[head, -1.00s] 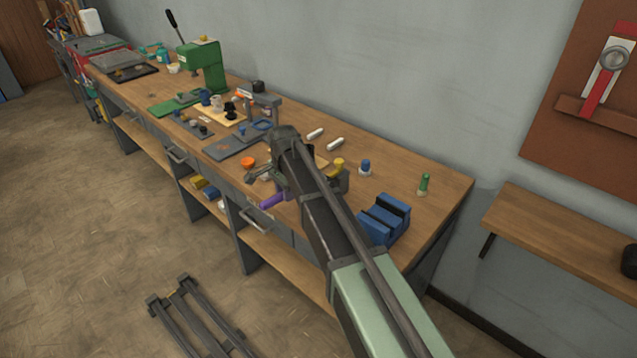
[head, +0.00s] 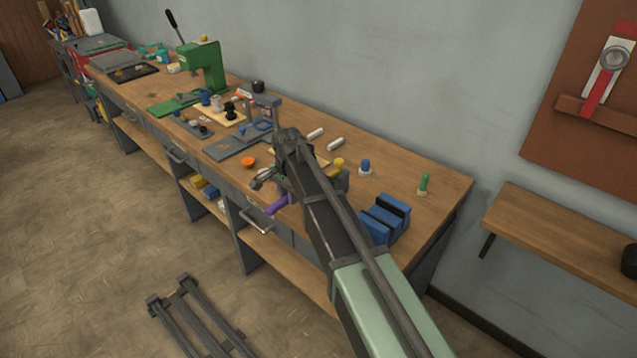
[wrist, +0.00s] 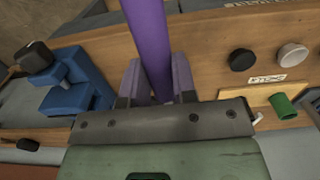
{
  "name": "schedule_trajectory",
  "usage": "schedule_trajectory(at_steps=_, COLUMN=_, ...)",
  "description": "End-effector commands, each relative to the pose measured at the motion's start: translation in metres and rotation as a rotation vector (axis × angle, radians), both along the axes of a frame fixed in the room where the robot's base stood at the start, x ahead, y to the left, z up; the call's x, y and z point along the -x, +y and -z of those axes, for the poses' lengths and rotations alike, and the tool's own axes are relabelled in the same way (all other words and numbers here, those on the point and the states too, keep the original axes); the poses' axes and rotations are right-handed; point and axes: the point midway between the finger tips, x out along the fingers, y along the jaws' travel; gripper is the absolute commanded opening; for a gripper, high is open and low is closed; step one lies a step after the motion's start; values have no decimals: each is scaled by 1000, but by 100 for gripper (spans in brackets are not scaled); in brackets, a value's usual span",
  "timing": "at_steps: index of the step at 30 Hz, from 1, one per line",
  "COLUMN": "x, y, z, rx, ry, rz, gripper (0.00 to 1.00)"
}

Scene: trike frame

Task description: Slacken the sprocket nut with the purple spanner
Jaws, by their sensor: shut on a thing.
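My gripper (wrist: 158,82) is shut on the purple spanner (wrist: 148,35). In the wrist view the spanner's purple shaft runs from between the two fingers up out of the top edge, so its far end is out of frame. In the head view a short purple piece of the spanner (head: 278,204) shows at the bench's front edge, beside my wrist. My arm covers most of the gripper there. I cannot make out the sprocket nut in either view.
A blue vise (head: 384,219) stands on the wooden bench (head: 440,190) right of my arm; it also shows at left in the wrist view (wrist: 70,82). An orange round part (head: 248,162) lies left of my wrist. A green press (head: 203,66) stands farther back.

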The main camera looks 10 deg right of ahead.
Motion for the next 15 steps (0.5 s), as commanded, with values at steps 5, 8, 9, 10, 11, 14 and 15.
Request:
schedule_trajectory(at_steps=5, x=0, y=0, z=0, rx=1, ry=1, rz=1, gripper=0)
schedule_trajectory(at_steps=8, x=-1, y=0, z=0, rx=0, ry=0, rz=6, gripper=0)
schedule_trajectory(at_steps=9, x=-1, y=1, z=0, rx=0, ry=0, rz=10, gripper=0)
schedule_trajectory(at_steps=10, x=-2, y=1, z=0, rx=0, ry=0, rz=13, gripper=0)
schedule_trajectory(at_steps=11, x=-2, y=1, z=0, rx=0, ry=0, rz=17, gripper=0)
schedule_trajectory(at_steps=14, x=-3, y=2, z=0, rx=0, ry=1, rz=30, gripper=0)
schedule_trajectory(at_steps=15, x=-4, y=2, z=0, rx=1, ry=1, rz=35, gripper=0)
